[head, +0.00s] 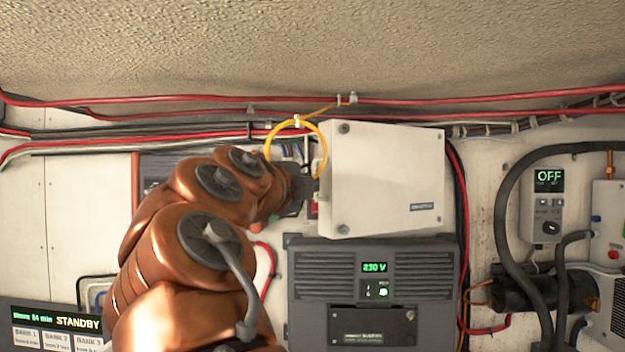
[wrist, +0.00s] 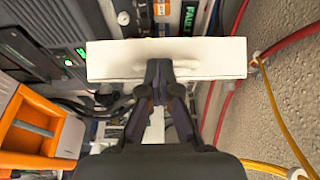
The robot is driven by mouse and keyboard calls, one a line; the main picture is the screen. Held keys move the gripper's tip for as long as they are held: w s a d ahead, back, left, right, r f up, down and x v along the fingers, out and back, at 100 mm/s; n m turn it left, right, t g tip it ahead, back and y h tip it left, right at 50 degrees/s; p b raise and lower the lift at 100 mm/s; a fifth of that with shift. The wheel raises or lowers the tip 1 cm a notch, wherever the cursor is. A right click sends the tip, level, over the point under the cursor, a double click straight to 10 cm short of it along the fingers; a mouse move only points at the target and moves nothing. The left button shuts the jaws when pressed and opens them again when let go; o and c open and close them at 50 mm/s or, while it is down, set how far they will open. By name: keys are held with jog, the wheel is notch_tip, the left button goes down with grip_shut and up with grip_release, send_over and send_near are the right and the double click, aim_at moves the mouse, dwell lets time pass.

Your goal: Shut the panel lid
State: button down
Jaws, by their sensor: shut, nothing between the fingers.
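The panel lid (head: 385,180) is a cream rectangular cover with corner screws and a small dark label. In the head view it stands ajar, with wiring and small red and green parts showing past its left side. My gripper (head: 310,187) is at the lid's left edge, its tips partly hidden by my wrist. In the wrist view the lid (wrist: 210,60) shows as a pale slab straight ahead, and my gripper (wrist: 159,68) has its fingers together in front of it. I cannot tell whether they touch it. Nothing is held.
A yellow cable loop (head: 322,140) hangs by the lid's upper left. A grey inverter (head: 310,265) reading 230 V sits just below. Red cables (head: 420,101) run above. A thick black hose (head: 505,220) and a unit reading OFF (head: 549,205) are at the right.

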jog(key=shift+w+a+h+p, duration=0.3)
jog(key=shift+w+a, duration=0.05)
jog(key=shift+w, duration=0.05)
jog(key=shift+w+a, duration=0.15)
jog(key=shift+m, duration=0.3)
dwell(0.3)
